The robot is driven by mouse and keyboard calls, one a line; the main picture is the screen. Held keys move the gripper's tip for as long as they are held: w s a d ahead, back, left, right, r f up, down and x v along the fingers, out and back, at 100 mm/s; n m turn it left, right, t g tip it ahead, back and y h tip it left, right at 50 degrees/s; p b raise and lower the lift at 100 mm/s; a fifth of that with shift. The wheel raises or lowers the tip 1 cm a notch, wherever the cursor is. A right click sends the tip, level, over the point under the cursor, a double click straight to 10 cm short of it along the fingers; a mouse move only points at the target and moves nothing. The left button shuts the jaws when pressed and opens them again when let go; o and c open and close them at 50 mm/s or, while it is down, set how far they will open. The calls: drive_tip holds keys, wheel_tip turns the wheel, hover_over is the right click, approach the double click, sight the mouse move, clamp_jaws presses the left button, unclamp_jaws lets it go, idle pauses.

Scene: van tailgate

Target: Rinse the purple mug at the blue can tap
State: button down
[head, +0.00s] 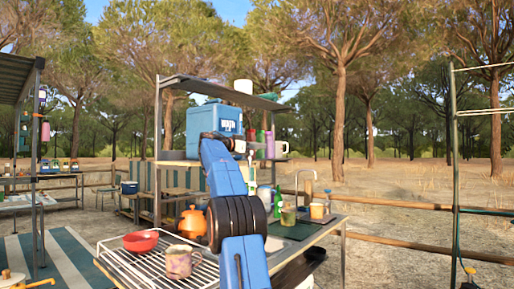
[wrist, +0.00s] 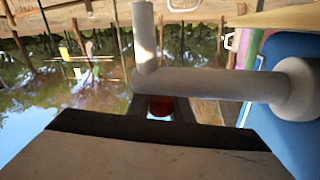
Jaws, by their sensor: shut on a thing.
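The purple mug (head: 178,262), pinkish-purple with brownish blotches, stands upright on the wire rack at the lower left in the head view. The blue can (head: 212,122) stands on the shelf, with its pale tap (head: 239,146) pointing right. In the wrist view the tap (wrist: 215,86) runs out of the blue can (wrist: 308,140) and bends at an elbow. My gripper (wrist: 160,107) is at the tap, shut on a small red part that looks like its handle. My blue arm hides part of the can. Whether water runs is not clear.
An orange kettle (head: 192,221) and a red bowl (head: 141,241) stand by the mug. A sink tap (head: 308,190) and two cups are on the right of the counter. Shelf posts flank the can.

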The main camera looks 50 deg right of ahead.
idle(0.3)
drive_tip(key=c, duration=1.8)
unclamp_jaws()
drive_tip(key=shift+c, duration=0.2)
drive_tip(key=v, duration=1.7)
drive_tip(key=shift+w+a, duration=0.15)
drive_tip(key=shift+a, duration=0.05)
drive_tip(key=shift+o, duration=0.5)
